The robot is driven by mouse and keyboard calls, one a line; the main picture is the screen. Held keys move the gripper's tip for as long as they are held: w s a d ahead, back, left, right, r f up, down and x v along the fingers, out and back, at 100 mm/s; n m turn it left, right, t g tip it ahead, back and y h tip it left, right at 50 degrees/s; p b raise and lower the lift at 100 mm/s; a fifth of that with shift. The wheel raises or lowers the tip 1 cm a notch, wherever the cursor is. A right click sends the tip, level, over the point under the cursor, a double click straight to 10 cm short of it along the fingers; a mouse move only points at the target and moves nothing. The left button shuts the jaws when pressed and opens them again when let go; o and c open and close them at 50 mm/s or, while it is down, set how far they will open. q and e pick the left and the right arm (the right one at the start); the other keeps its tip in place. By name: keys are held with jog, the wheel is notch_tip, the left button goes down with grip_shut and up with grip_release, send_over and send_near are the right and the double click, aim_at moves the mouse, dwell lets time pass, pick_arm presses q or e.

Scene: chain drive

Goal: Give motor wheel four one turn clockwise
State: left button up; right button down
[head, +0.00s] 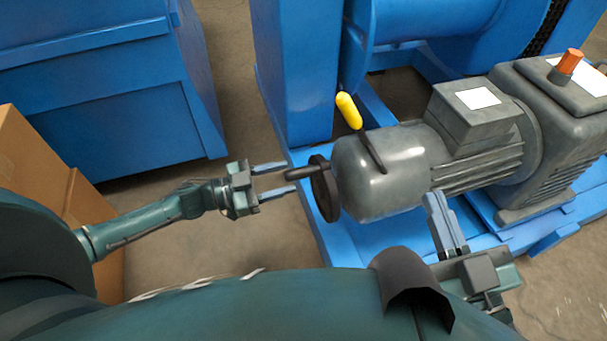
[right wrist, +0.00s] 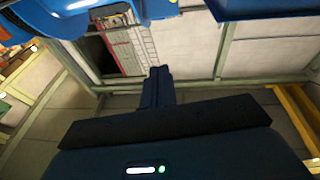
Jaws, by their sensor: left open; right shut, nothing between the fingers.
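The grey motor (head: 385,175) lies on a blue frame in the head view. A dark hand wheel (head: 324,189) sits at its left end, seen nearly edge-on, with a dark handle (head: 306,173) pointing left. No number shows on the wheel. My left gripper (head: 271,180) is open, just left of the handle, its fingers pointing at it. My right gripper (head: 447,222) is shut and empty, in front of the motor's lower side. Its closed fingers also show in the right wrist view (right wrist: 157,85).
A lever with a yellow grip (head: 348,110) rises at the motor's left part. A blue upright (head: 292,75) stands behind the wheel. A blue container (head: 110,80) and a cardboard box (head: 40,160) are at left. Bare floor (head: 200,250) lies below my left gripper.

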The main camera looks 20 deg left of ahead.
aim_at(303, 173)
pick_arm(q)
jog(key=b+x, duration=0.1)
jog(key=x, duration=0.3)
jog(key=shift+w+d, duration=0.15)
jog(key=shift+d, duration=0.05)
jog(key=shift+w+d, duration=0.3)
jog(key=shift+d, duration=0.2)
pick_arm(e)
jog(key=shift+w+r+n+t+y, duration=0.2)
jog(key=shift+r+n+y, duration=0.05)
jog(key=shift+r, duration=0.2)
jog(key=shift+w+r+n+t+y, duration=0.2)
jog(key=shift+r+n+y, duration=0.05)
jog(key=shift+r, duration=0.15)
pick_arm(q)
jog(key=shift+c, duration=0.4)
grip_shut()
pick_arm(e)
jog(key=shift+f, duration=0.1)
